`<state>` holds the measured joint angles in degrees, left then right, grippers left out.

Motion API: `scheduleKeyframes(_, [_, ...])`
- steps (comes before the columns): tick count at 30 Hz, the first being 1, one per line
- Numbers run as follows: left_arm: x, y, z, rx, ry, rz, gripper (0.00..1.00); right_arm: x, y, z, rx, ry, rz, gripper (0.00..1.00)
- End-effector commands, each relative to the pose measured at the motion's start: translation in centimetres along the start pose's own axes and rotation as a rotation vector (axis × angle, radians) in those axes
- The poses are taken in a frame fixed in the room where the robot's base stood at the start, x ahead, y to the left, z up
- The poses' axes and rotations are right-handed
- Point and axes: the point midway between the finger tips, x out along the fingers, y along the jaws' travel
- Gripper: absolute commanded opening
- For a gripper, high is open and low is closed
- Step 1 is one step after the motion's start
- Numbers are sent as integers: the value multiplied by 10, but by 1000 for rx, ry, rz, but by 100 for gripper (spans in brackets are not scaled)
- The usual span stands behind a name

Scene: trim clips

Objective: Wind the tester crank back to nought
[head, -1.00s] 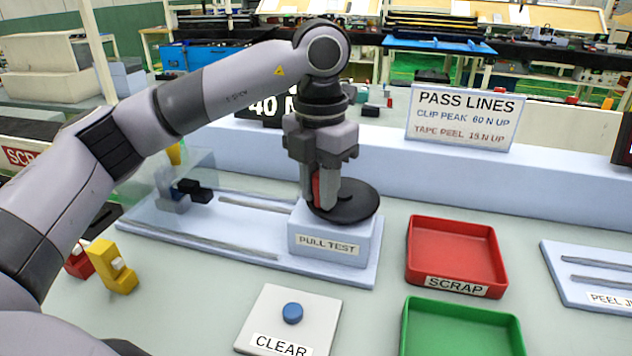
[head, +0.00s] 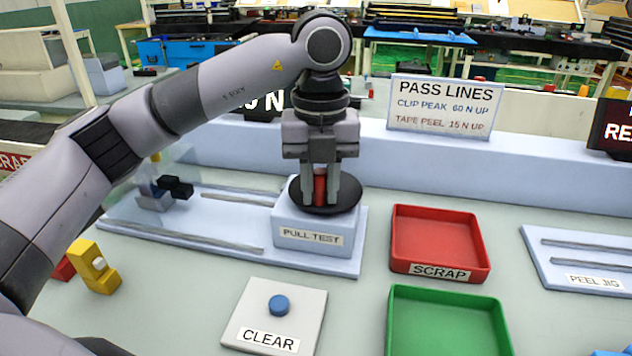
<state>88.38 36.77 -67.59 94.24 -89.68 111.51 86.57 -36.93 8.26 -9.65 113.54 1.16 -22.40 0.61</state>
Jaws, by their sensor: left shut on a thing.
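The pull tester (head: 318,240) is a pale blue block marked PULL TEST on a long pale base plate (head: 230,257). On top of the block lies a black crank disc (head: 345,200) with an upright red handle (head: 320,187). My left gripper (head: 320,195) points straight down over the disc and is shut on the red handle, one finger on each side. At the plate's left end stands a small carriage with black clamp blocks (head: 176,187). The display behind my arm is partly hidden. My right gripper is not in view.
A white CLEAR pad with a blue button (head: 278,306) lies in front. A red SCRAP tray (head: 440,240) and a green tray (head: 450,325) stand to the right, with the peel jig (head: 575,262) beyond. A yellow piece (head: 94,266) is at left. A PASS LINES sign (head: 440,106) stands behind.

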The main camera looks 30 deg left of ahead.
Motion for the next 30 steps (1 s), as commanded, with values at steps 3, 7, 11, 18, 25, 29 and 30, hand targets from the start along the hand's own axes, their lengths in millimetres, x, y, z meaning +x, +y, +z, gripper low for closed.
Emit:
scheduleKeyframes(3, [-2,-1,1,-18,-4,-4,0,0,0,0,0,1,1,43])
scheduleKeyframes(7, [-2,-1,1,-23,-4,-4,0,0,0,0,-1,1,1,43])
scheduleKeyframes(11, [-2,-1,1,-24,-4,-4,0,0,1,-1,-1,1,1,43])
scheduleKeyframes(18, [-2,-1,1,-23,-4,-4,50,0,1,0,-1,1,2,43])
scheduleKeyframes(25, [-1,-1,0,-21,-2,-2,50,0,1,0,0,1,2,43])
scheduleKeyframes(29, [-6,-1,0,-21,-3,-3,50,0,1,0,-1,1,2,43])
scheduleKeyframes(30, [-10,-1,0,-20,-3,-3,50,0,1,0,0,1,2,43])
